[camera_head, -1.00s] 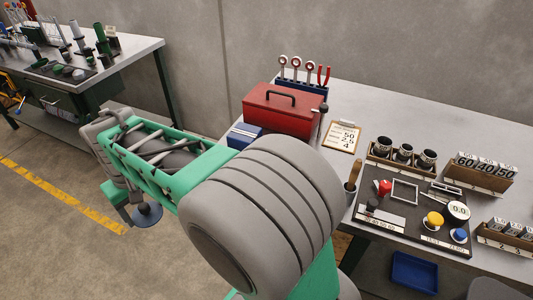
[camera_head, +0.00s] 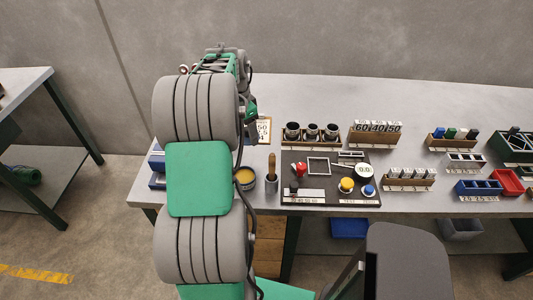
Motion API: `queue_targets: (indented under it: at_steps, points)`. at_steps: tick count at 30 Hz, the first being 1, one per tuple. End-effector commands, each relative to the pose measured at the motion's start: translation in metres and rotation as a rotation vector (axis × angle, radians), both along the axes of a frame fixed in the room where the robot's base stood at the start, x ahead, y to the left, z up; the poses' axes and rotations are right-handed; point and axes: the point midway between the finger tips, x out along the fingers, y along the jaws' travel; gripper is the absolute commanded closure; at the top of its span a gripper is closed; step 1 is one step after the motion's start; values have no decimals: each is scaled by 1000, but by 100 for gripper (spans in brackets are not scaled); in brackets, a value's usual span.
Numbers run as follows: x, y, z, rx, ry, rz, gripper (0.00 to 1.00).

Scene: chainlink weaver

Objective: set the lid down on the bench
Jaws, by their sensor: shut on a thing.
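The lid does not show; my arm covers the left part of the bench. My arm reaches up and away over the left end of the grey bench (camera_head: 330,97), and its far end stands near the back edge. My gripper's fingers are hidden behind the arm, so I see neither them nor anything held in them. An open round tin with a yellow-orange inside (camera_head: 245,178) stands near the front edge, just right of my arm.
A dark panel (camera_head: 322,195) with buttons, a rack of dark cups (camera_head: 312,138) and number blocks (camera_head: 375,131) fill the middle. Bare bench lies behind them.

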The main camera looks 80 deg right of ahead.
Motion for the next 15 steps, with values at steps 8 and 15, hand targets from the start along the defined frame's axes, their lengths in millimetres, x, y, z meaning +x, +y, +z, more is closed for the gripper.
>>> queue_targets:
  at_steps: [8, 15]
  points:
    - [-68, -26, -4, -3, 4, -235, 77]
    - [-69, -25, -52, -2, 4, -238, 77]
